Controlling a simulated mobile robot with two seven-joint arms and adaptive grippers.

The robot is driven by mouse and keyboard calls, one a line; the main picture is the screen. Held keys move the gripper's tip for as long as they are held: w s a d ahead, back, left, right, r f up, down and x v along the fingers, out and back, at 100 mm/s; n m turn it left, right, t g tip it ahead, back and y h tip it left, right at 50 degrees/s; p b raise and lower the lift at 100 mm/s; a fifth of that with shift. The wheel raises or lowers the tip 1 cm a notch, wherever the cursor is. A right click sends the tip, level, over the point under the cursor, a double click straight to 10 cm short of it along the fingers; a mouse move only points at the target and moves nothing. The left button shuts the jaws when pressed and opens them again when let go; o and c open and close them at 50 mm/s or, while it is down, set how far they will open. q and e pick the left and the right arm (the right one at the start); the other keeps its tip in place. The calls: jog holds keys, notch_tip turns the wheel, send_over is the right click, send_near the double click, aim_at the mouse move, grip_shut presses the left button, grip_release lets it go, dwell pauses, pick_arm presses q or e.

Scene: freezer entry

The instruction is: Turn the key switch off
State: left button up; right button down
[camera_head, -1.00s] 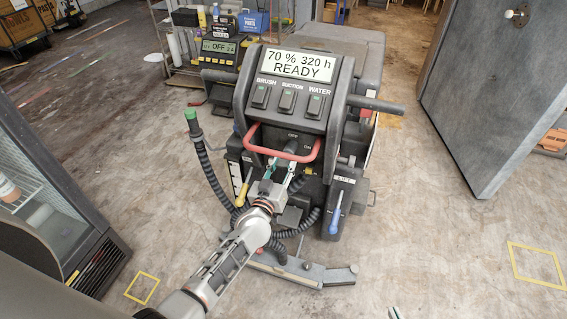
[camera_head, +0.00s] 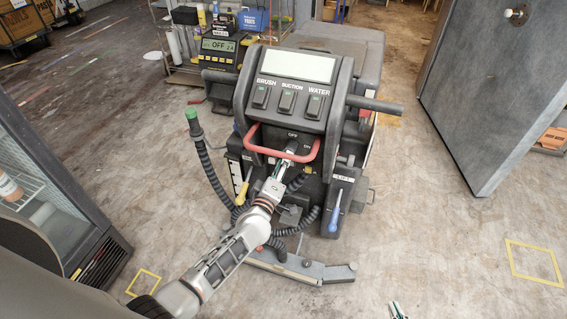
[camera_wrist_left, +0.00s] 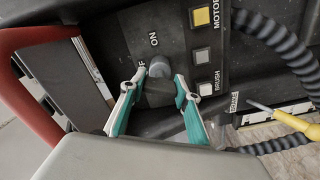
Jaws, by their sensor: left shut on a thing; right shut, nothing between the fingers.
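The key switch (camera_wrist_left: 159,67) is on the black panel of the floor-cleaning machine (camera_head: 352,62), between labels OFF and ON. In the left wrist view, the teal fingers of that gripper (camera_wrist_left: 159,82) are closed in on the key switch from both sides. How far the key is turned is not clear. The display (camera_head: 298,66) is blank. Only the tips of my right gripper (camera_head: 397,309) show at the bottom edge, shut and empty.
A unit reading OFF (camera_head: 218,46) stands behind.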

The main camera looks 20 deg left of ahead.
pick_arm(q)
jog(key=n, duration=0.5)
jog(key=shift+b, duration=0.3)
dwell(0.4)
jog(key=o, duration=1.1)
jog(key=shift+o, duration=0.2)
jog(key=s, duration=1.2)
jog(key=shift+a, duration=0.2)
